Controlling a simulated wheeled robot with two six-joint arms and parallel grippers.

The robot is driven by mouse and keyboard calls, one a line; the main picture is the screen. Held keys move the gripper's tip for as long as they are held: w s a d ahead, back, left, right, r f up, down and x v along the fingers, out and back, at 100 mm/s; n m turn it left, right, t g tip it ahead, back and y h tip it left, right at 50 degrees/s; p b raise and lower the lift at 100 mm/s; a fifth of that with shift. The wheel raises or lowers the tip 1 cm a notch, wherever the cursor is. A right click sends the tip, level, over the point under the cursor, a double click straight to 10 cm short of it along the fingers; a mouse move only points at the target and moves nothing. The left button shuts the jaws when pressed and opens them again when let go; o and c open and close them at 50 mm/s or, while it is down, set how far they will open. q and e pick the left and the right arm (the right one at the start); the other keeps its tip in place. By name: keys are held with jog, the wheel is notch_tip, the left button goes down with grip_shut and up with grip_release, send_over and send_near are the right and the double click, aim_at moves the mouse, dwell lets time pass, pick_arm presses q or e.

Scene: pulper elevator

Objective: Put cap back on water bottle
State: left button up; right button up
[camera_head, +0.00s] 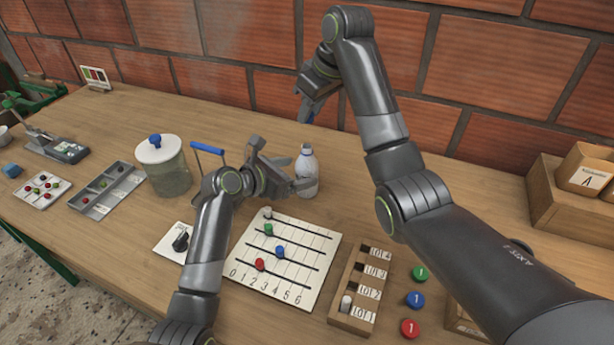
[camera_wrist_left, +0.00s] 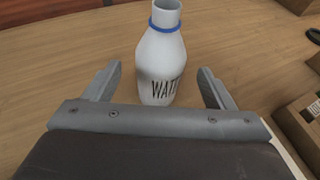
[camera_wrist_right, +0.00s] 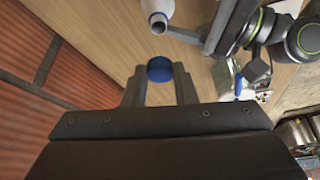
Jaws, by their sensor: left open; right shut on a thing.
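The white water bottle (camera_head: 306,172) stands upright and uncapped on the table. In the left wrist view the bottle (camera_wrist_left: 161,65) has a blue ring around its neck and dark lettering, and stands between and beyond the fingers. My left gripper (camera_head: 300,172) is open beside the bottle; it also shows in the left wrist view (camera_wrist_left: 160,88). My right gripper (camera_head: 304,106) is shut on the blue cap (camera_wrist_right: 159,70), above and behind the bottle. In the right wrist view the bottle's open mouth (camera_wrist_right: 158,22) is apart from the cap. The cap is mostly hidden in the head view.
A glass jar (camera_head: 163,165) with a white lid stands left of my left arm. A peg board (camera_head: 283,262), a lot rack (camera_head: 357,290) and several coloured discs (camera_head: 415,299) lie in front. Cartons (camera_head: 577,180) are at the right. A brick wall (camera_head: 250,45) closes the back.

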pick_arm(q)
jog(key=shift+x, duration=1.4)
jog(key=shift+a, duration=0.1)
jog(key=c, duration=1.5)
pick_arm(e)
send_over(311, 150)
jog(key=shift+f, duration=2.45)
